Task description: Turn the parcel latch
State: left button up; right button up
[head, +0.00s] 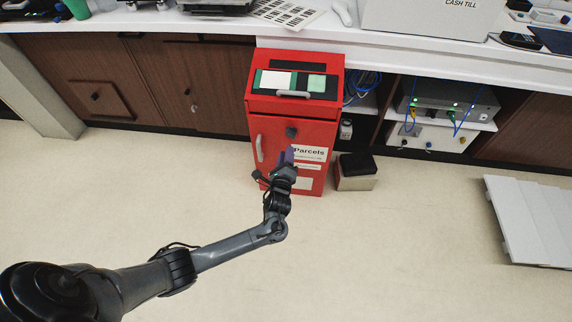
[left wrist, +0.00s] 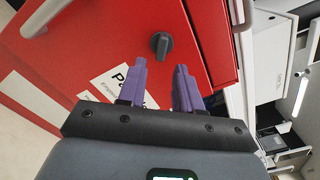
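The red parcel box (head: 270,130) stands on the floor against the counter, with a "Parcels" label (head: 311,153) on its door. The dark parcel latch (head: 291,132) is a round knob on the upper door; in the left wrist view the latch (left wrist: 161,43) shows with its grip pointing roughly up and down the picture. My left gripper (head: 287,154) is in front of the door, just below the latch. In the left wrist view its two purple fingers (left wrist: 160,75) are spread with a gap between them, empty. The latch lies ahead of the fingertips, apart from them. My right gripper is not in view.
A small box with a dark top (head: 355,172) stands on the floor right of the parcel box. A light slatted panel (head: 535,215) lies at the far right. A vertical handle (head: 259,148) is on the door's left side. The floor in front is clear.

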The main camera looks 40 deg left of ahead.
aim_at(290, 137)
pick_arm(q)
jog(key=b+x, duration=0.5)
jog(key=x, duration=0.2)
jog(key=shift+w+d+r, duration=0.1)
jog(key=shift+d, duration=0.1)
jog(key=shift+w+a+b, duration=0.3)
jog(key=shift+w+b, duration=0.05)
jog(key=shift+w, duration=0.25)
grip_shut()
jog(key=n, duration=0.7)
jog(key=shift+o, duration=1.2)
grip_release()
